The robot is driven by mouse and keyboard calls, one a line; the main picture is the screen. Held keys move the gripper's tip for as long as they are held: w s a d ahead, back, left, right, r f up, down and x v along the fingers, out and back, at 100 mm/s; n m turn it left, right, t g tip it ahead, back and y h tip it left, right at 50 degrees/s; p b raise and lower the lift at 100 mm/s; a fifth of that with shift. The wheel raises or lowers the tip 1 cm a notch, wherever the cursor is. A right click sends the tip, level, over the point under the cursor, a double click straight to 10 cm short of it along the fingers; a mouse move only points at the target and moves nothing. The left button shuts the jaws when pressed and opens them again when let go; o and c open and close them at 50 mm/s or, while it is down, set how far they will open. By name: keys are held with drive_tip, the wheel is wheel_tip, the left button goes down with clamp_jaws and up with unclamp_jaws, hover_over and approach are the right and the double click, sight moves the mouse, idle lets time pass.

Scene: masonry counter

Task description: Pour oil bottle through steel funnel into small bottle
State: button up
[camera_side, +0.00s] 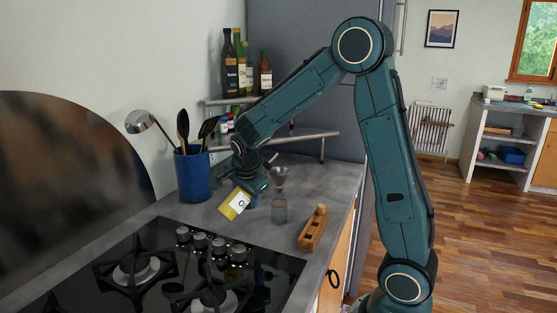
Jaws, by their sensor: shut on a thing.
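The small clear bottle (279,211) stands upright on the grey counter. The steel funnel (280,178) sits in its mouth with the cone facing up. My gripper (254,187) is just left of the funnel, low over the counter. It is shut on the oil bottle (235,205), which shows as a tilted body with a yellow and white label at lower left. The gripper hides the rest of the oil bottle, including its neck. I cannot tell whether any oil is flowing or whether the bottle touches the funnel.
A blue utensil crock (194,178) with a ladle and dark spoons stands left of my gripper. A black gas hob (185,265) is in front. Behind are a metal rail (300,138) and several tall bottles (238,65) on a shelf.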

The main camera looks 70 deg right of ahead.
sight(237, 187)
drive_tip(key=shift+w+a+r+m+t+y+p, duration=0.15)
drive_tip(key=shift+a+r+t+y+p, duration=0.1)
drive_tip(key=shift+r+y+p, duration=0.2)
drive_tip(key=shift+w+a+r+m+t+y+p, duration=0.15)
drive_tip(key=shift+a+r+y+p, duration=0.2)
drive_tip(key=shift+r, duration=0.25)
drive_tip(key=shift+w+a+r+t+y+p, duration=0.2)
drive_tip(key=shift+r+y+p, duration=0.1)
drive_tip(key=shift+r+y, duration=0.15)
idle(1.8)
drive_tip(key=shift+w+a+r+m+t+y+p, duration=0.15)
drive_tip(key=shift+r+t+y+p, duration=0.1)
drive_tip(key=shift+r+y+p, duration=0.3)
drive_tip(key=shift+s+a+r+m+t+y+p, duration=0.1)
drive_tip(key=shift+r+t+y+p, duration=0.25)
drive_tip(key=shift+r, duration=0.4)
drive_tip(key=shift+w+a+r+m+t+y+p, duration=0.15)
drive_tip(key=shift+r+y+p, duration=0.15)
drive_tip(key=shift+r+y, duration=0.3)
idle(2.8)
